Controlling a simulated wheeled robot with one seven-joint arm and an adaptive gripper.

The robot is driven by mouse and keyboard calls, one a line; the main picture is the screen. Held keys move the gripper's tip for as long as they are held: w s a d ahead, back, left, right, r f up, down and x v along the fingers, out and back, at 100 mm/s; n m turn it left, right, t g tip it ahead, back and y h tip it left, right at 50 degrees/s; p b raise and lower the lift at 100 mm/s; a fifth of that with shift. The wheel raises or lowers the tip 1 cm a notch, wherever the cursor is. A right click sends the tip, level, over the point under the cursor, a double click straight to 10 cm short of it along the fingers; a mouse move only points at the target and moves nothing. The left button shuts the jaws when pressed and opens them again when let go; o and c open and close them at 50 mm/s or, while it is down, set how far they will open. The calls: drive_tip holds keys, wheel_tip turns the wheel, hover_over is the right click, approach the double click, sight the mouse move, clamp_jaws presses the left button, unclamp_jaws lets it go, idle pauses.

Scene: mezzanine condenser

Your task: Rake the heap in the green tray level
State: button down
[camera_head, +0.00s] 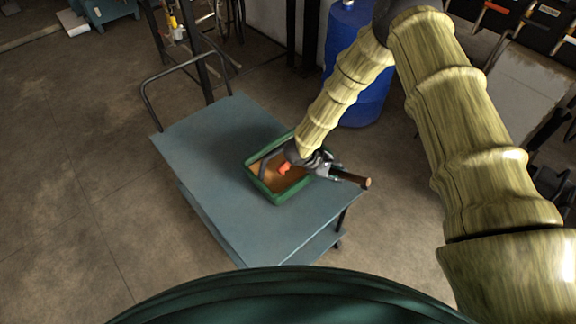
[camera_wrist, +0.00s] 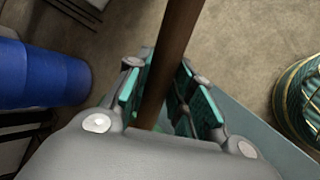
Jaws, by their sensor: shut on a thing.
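The green tray (camera_head: 259,187) sits on the grey-blue cart top, near its right side. Brown material (camera_head: 270,172) lies in it; its surface shape is too small to tell and partly hidden by my arm. My gripper (camera_head: 331,171) is at the tray's right rim, shut on a brown wooden handle (camera_head: 355,180) whose end sticks out to the right, past the tray. A small orange-red piece (camera_head: 284,168) shows over the tray; I cannot tell what it belongs to. In the wrist view the teal finger pads of my gripper (camera_wrist: 168,100) close around the handle (camera_wrist: 172,55).
The cart (camera_head: 205,150) has bare top left of the tray and a push handle (camera_head: 180,75) at its back left. A blue drum (camera_head: 372,100) stands behind it, also in the wrist view (camera_wrist: 45,75). Dark racks stand at the right. The floor at left is open.

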drive_tip(key=shift+w+a+b, duration=0.25)
drive_tip(key=shift+w+a, duration=0.55)
drive_tip(key=shift+w, duration=0.2)
drive_tip(key=shift+w+a+b, duration=0.3)
drive_tip(key=shift+w+a, duration=0.5)
drive_tip(key=shift+w, duration=0.25)
drive_tip(key=shift+w+a+b, duration=0.25)
drive_tip(key=shift+w+a, duration=0.55)
drive_tip(key=shift+w, duration=0.2)
drive_tip(key=shift+s+d, duration=0.1)
drive_tip(key=shift+s+d+p, duration=0.55)
drive_tip(key=shift+s+d, duration=0.2)
drive_tip(key=shift+s, duration=0.2)
drive_tip(key=shift+s+d+p, duration=0.5)
drive_tip(key=shift+s+d, duration=0.2)
drive_tip(key=shift+s, duration=0.2)
drive_tip(key=shift+s+d, duration=0.8)
drive_tip(key=shift+s, duration=0.2)
drive_tip(key=shift+s+d, duration=0.75)
drive_tip(key=shift+s, duration=0.25)
drive_tip(key=shift+r, duration=0.1)
drive_tip(key=shift+w+r, duration=0.1)
drive_tip(key=shift+r, duration=4.6)
wheel_tip(320, 180, up, 6)
drive_tip(key=shift+r, duration=0.25)
